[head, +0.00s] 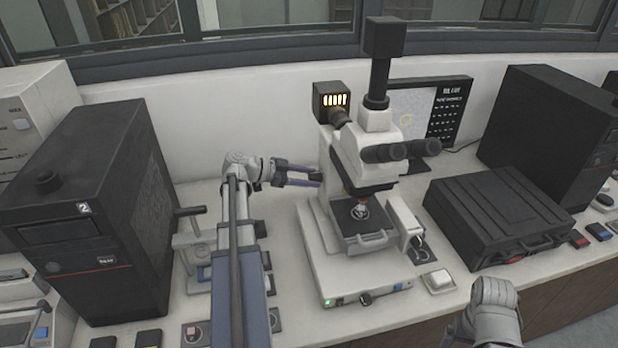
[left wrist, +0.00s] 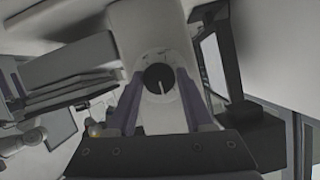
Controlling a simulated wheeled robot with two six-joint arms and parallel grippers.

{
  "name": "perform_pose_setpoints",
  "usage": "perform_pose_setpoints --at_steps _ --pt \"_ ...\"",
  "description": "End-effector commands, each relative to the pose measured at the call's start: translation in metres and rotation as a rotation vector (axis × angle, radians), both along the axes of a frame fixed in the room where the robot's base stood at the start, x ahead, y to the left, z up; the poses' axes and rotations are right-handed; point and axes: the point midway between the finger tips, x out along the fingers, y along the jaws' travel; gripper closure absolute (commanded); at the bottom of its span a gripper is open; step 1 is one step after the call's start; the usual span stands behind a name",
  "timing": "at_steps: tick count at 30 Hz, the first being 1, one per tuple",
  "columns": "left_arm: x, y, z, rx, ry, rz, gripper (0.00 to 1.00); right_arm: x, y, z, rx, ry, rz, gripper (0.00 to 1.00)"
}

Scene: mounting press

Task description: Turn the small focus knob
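The microscope (head: 375,150) is white with black eyepieces and stands mid-bench in the head view. In the left wrist view a round black knob (left wrist: 158,77) with a white pointer line sits inside a paler ring on the microscope's side; it looks like the small focus knob. The knob is hidden in the head view. My left gripper (head: 318,179) is open at the microscope's left side. In the left wrist view its two purple-grey fingers (left wrist: 160,88) stand on either side of the knob, with gaps visible.
A black case (head: 498,215) lies right of the microscope. A black box unit (head: 95,215) stands at the left, with a small metal stand (head: 195,245) beside it. A screen (head: 410,115) is behind the microscope. Bare bench lies left of the microscope base.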

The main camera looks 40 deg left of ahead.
Motion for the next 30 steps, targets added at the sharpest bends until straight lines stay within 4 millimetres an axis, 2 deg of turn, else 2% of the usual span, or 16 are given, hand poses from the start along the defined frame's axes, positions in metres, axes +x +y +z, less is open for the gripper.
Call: perform_pose_setpoints --at_steps 2,13,23,30 --pt "-0.0001 0.0001 -0.0001 0.0 0.0 0.0 0.59 0.0 0.0 0.0 0.0 0.0 0.0 0.06" --pt "-0.0002 0.0001 0.0 0.0 0.0 0.0 1.0 0.0 0.0 0.0 0.0 0.0 0.0 0.06" --pt "0.0003 0.0008 -0.0003 -0.021 0.016 -0.001 1.0 0.0 0.0 0.0 0.0 0.0 0.0 0.06" --pt "0.0018 0.0026 -0.0011 -0.126 0.099 -0.002 1.0 0.0 0.0 -0.0005 0.0 0.0 0.0 0.06"
